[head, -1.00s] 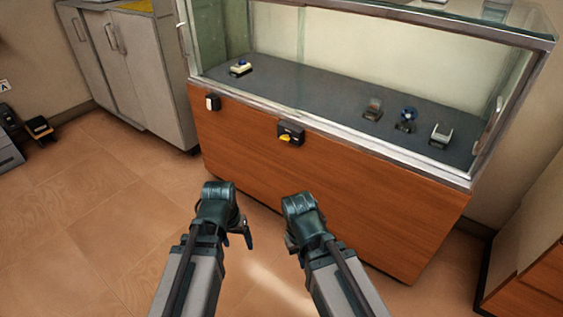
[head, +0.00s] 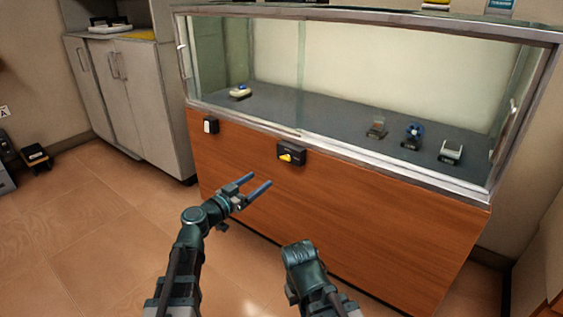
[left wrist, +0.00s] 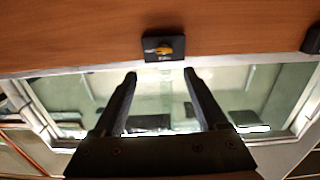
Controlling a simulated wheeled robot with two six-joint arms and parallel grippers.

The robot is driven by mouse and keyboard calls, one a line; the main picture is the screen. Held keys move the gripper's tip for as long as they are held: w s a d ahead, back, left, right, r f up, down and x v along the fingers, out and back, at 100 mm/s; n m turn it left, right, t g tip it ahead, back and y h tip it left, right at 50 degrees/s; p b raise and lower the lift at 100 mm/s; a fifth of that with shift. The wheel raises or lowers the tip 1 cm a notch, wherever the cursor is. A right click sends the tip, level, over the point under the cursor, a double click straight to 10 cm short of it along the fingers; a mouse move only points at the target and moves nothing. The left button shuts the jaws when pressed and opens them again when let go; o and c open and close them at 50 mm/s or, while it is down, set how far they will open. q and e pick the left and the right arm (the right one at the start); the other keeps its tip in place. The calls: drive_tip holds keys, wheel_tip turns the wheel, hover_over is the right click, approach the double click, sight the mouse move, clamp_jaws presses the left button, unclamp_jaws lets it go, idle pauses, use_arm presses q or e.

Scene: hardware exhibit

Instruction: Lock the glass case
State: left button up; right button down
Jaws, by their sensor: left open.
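The glass case (head: 330,190) has a wooden lower front and a glass upper part with a metal frame. A black lock box with a yellow knob (head: 287,157) sits on the wooden front, just under the metal rail. The yellow knob also shows in the left wrist view (left wrist: 165,48), beyond the fingertips. My left gripper (head: 258,181) is open and empty, in front of the case, below and left of the lock and apart from it. My right gripper (head: 300,256) is low in front of the case; its fingers are hidden.
A black box with a white switch (head: 210,125) is on the case front, left of the lock. Several small exhibits, one with a blue part (head: 413,132), stand inside the case. A grey cabinet (head: 140,95) stands at left.

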sight(283, 159)
use_arm(q)
drive_tip(key=x, duration=1.4)
drive_tip(key=shift+w+a+r, duration=0.25)
drive_tip(key=shift+a+r, duration=0.1)
drive_tip(key=shift+r, duration=0.05)
clamp_jaws()
